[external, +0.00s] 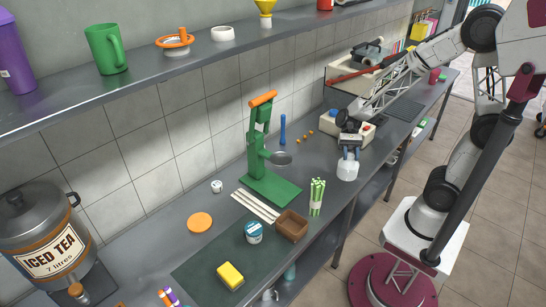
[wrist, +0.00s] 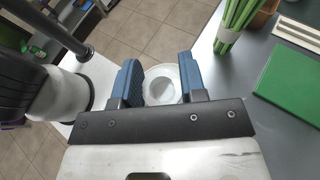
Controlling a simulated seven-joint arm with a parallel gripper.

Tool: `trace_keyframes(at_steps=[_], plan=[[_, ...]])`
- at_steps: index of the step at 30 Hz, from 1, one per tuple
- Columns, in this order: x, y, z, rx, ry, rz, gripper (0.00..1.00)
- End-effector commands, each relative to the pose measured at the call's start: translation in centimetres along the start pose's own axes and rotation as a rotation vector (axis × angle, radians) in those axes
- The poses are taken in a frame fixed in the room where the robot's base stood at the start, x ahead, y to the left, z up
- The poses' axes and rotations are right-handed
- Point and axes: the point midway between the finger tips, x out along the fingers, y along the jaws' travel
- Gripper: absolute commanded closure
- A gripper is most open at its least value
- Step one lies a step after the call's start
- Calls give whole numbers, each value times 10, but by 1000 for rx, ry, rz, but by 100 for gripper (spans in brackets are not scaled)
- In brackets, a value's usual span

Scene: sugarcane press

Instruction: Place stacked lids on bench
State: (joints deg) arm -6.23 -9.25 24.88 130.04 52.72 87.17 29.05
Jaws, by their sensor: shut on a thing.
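My gripper (external: 348,152) points down near the bench's front edge. In the wrist view, its two blue fingers (wrist: 159,78) stand on either side of a white round thing (wrist: 162,92), shut on it. The white thing, which may be the stacked lids, also shows below the fingers in the external view (external: 348,171). I cannot make out separate lids in it. Floor shows around its far side in the wrist view. The grey bench (external: 325,166) lies beside it; I cannot tell its exact height.
A green press (external: 262,160), brown box (external: 292,226), orange disc (external: 199,222) and blue-white tub (external: 253,232) stand farther left.

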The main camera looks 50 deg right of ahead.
Motion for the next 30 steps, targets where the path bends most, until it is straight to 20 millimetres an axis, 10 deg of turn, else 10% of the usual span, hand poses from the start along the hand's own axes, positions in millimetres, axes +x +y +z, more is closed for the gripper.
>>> trace_keyframes(at_steps=[30], plan=[[-31, 128, -41, -475, 0, 1147, 100]])
